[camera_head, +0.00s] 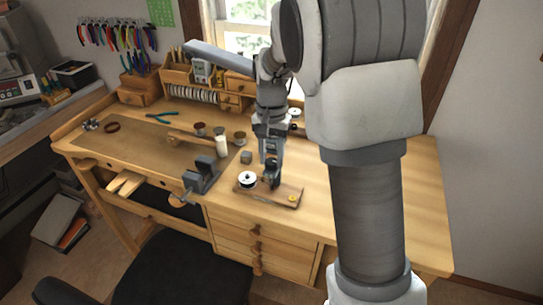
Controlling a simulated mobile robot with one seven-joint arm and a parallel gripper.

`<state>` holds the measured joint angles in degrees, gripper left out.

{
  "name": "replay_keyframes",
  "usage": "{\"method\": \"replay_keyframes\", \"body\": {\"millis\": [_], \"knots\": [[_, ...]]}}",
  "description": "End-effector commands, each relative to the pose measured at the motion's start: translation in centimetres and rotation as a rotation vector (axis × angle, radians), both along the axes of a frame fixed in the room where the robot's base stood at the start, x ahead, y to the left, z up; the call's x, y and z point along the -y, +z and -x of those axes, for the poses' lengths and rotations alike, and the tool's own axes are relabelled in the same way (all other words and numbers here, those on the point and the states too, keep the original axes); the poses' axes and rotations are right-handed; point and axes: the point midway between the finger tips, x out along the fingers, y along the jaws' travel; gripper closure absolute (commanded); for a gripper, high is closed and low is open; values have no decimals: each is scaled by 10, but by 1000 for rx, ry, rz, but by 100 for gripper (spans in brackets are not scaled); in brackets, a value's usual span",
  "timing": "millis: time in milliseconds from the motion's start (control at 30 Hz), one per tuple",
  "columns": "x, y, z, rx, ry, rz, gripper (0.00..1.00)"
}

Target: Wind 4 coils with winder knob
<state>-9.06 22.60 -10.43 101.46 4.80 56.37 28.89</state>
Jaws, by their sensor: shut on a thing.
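The winder is a low wooden board (285,202) near the front of the wooden bench, with a black-and-white spool (247,179) at its left end. A small yellow piece (292,198) shows at the board's right end. My gripper (271,178) points down over the middle of the board, shut on a small dark part there that appears to be the winder knob. The fingers hide most of that part. I cannot make out any wire or coils at this size.
A grey vise (201,175) stands left of the board at the bench's front edge. A small grey block (246,157), a white cylinder (221,146) and brown pots (200,129) stand behind. A wooden organizer (205,90) lines the back. The bench right of the board is clear.

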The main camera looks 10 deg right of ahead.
Motion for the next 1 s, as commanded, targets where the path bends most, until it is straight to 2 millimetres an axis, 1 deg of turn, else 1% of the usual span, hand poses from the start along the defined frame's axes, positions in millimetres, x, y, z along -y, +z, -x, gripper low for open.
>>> {"method": "replay_keyframes", "body": {"millis": [167,367,1000], "knots": [[0,0,0,0,-5,0,100],[0,1,0,-1,-60,1,100],[0,2,-1,2,-466,1,100]]}}
